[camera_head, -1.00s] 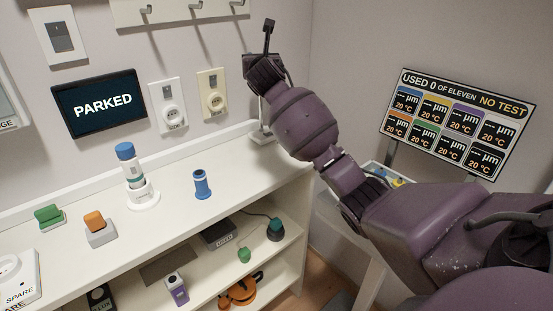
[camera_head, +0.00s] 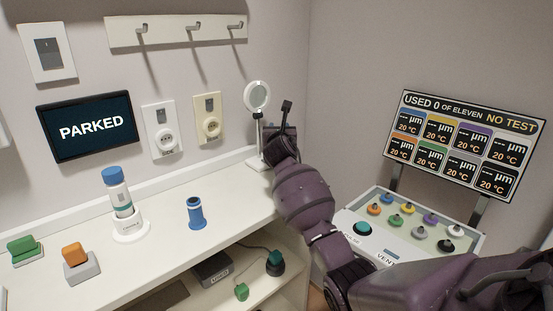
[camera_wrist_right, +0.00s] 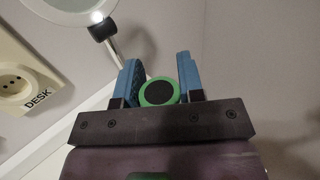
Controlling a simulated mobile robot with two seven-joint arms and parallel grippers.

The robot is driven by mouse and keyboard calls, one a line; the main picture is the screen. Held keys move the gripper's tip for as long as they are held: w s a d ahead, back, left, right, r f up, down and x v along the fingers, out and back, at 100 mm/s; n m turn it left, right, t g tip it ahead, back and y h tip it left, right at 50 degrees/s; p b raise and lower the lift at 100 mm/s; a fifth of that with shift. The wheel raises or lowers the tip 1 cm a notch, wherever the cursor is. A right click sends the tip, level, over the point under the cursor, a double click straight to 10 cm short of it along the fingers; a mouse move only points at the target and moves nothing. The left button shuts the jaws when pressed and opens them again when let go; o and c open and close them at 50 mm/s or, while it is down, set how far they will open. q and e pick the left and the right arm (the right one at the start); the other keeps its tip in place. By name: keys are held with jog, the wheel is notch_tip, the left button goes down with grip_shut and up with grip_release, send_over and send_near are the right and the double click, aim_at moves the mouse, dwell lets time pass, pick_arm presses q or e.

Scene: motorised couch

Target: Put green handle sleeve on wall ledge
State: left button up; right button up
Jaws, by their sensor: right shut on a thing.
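My right gripper (camera_head: 278,145) is at the back right corner of the white counter, beside a round magnifier or mirror on a stand (camera_head: 257,97). In the right wrist view, its two blue fingers (camera_wrist_right: 160,84) are shut on a round piece with a green rim and dark centre, the green handle sleeve (camera_wrist_right: 158,92), seen end-on. In the head view the sleeve is hidden behind the gripper. The wall ledge, a low white strip (camera_head: 60,211), runs along the wall at the back of the counter. My left gripper is out of view.
On the counter stand a blue-capped bottle (camera_head: 118,195) in a white holder, a blue spool (camera_head: 195,213), an orange block (camera_head: 75,255) and a green block (camera_head: 25,250). Sockets (camera_head: 208,118) and a hook rail (camera_head: 180,30) are on the wall. A knob panel (camera_head: 410,222) stands right.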

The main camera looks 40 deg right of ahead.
notch_tip(320, 180, down, 4)
jog(key=shift+r+b, duration=0.25)
jog(key=shift+b, duration=0.05)
jog(key=shift+f, duration=0.25)
notch_tip(320, 180, down, 5)
jog(key=shift+r+b, duration=0.2)
jog(key=shift+b, duration=0.65)
jog(key=shift+r, duration=0.25)
jog(key=shift+f, duration=0.25)
jog(key=o, duration=0.9)
jog(key=shift+r, duration=0.15)
